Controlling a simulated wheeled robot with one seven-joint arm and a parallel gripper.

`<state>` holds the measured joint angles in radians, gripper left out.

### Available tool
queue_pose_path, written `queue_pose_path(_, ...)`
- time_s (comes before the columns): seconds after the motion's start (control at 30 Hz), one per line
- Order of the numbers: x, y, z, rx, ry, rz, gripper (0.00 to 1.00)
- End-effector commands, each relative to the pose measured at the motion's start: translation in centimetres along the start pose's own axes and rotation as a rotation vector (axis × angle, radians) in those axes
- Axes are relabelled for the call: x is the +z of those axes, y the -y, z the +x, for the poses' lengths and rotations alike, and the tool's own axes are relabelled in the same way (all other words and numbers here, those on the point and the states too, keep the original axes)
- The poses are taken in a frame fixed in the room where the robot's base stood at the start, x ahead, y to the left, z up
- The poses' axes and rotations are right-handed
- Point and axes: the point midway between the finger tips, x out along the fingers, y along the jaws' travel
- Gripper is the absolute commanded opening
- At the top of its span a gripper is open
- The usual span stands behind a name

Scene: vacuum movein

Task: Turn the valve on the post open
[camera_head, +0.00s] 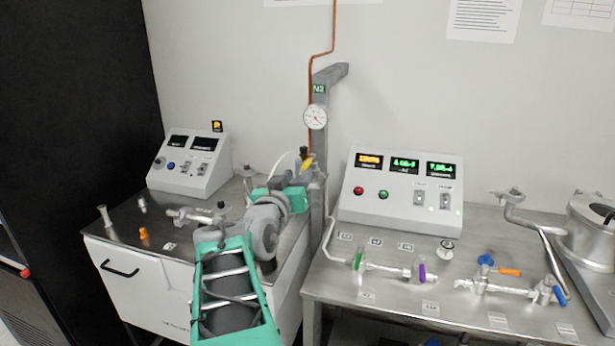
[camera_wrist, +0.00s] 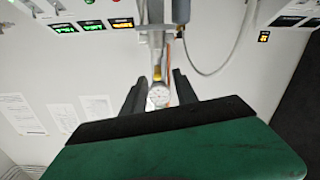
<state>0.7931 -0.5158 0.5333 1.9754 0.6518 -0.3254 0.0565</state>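The grey post (camera_head: 318,150) stands between two benches, with an N2 label, a round gauge (camera_head: 316,117) and a copper pipe on it. The valve's yellow handle (camera_head: 307,164) is on the post below the gauge, beside a dark knob. My gripper (camera_head: 297,176) is just in front of and below the handle, at the end of my green and grey arm. In the wrist view, my gripper (camera_wrist: 160,90) has its two dark fingers apart. The yellow handle (camera_wrist: 157,73) shows between them, with the gauge (camera_wrist: 159,97) below it. I cannot tell whether a finger touches the handle.
A control box (camera_head: 402,190) with lit displays stands right of the post. Pipe fittings with coloured handles (camera_head: 510,271) lie on the right bench. A smaller control box (camera_head: 190,162) and loose fittings are on the left bench. A grey hose (camera_wrist: 215,65) hangs close to my gripper.

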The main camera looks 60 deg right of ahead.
Motion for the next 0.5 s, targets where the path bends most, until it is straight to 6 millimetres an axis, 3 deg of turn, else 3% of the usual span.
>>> queue_pose_path(0.1,-0.5,-0.9,1.3,0.022,-0.017,-0.004,0.35)
queue_pose_path(0.4,-0.6,-0.7,6.7,0.015,-0.014,-0.003,0.35)
queue_pose_path(0.5,-0.5,-0.7,7.7,0.014,-0.015,-0.003,0.35)
